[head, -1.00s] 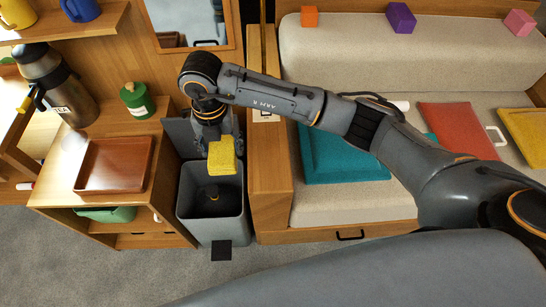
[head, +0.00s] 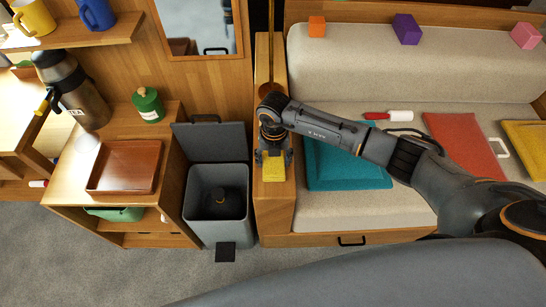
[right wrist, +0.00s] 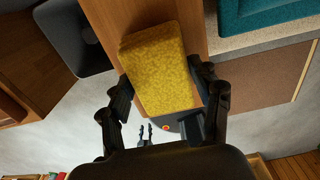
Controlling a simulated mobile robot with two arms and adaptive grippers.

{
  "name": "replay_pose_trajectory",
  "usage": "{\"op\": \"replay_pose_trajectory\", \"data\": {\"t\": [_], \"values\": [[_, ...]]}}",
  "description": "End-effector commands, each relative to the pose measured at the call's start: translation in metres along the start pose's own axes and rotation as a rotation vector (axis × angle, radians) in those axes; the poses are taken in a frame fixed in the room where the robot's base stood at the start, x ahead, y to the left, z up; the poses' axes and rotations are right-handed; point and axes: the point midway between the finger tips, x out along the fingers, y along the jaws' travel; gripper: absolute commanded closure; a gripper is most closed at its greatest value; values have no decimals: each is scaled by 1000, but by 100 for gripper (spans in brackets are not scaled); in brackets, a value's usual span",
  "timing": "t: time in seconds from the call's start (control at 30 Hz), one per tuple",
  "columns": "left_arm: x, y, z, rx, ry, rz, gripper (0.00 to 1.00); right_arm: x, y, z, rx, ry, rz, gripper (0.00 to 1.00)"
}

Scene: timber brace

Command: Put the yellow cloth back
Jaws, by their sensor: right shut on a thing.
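The yellow cloth (head: 273,170) is a small, thick rectangle. My right gripper (head: 272,158) is shut on it and holds it over the wooden armrest (head: 273,214) at the left end of the sofa. In the right wrist view the cloth (right wrist: 160,68) sits between the two dark fingers of the gripper (right wrist: 160,98), with the wooden armrest behind it. I cannot tell whether the cloth touches the armrest.
An open grey bin (head: 217,212) with a dark object inside stands left of the armrest. A brown tray (head: 125,167) and a green canister (head: 147,105) stand on the cabinet. A teal cushion (head: 345,166), a lint roller (head: 388,116) and a red cushion (head: 465,145) lie on the sofa.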

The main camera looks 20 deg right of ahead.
Motion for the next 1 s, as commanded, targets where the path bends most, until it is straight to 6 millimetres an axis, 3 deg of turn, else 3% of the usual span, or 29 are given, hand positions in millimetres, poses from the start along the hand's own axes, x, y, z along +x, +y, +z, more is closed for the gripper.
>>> {"op": "replay_pose_trajectory", "data": {"t": [0.37, 0.4, 0.5, 0.87, 1.0], "values": [[2, -2, 0, -1, 0, -2, 66, 6, 0, 0, 0, -2, 0, 62], [0, -2, 0, -1, 0, -2, 66, 5, 0, 0, 0, -2, 0, 29], [0, -3, 0, -2, 0, -4, 66, 5, 0, 0, 0, -1, 0, 14], [-1, -5, 0, -3, 1, -6, 66, 1, 0, 1, 0, -2, 1, 14], [1, -5, -1, -3, 2, -6, 66, -14, 0, 2, 0, -4, 1, 14]]}}
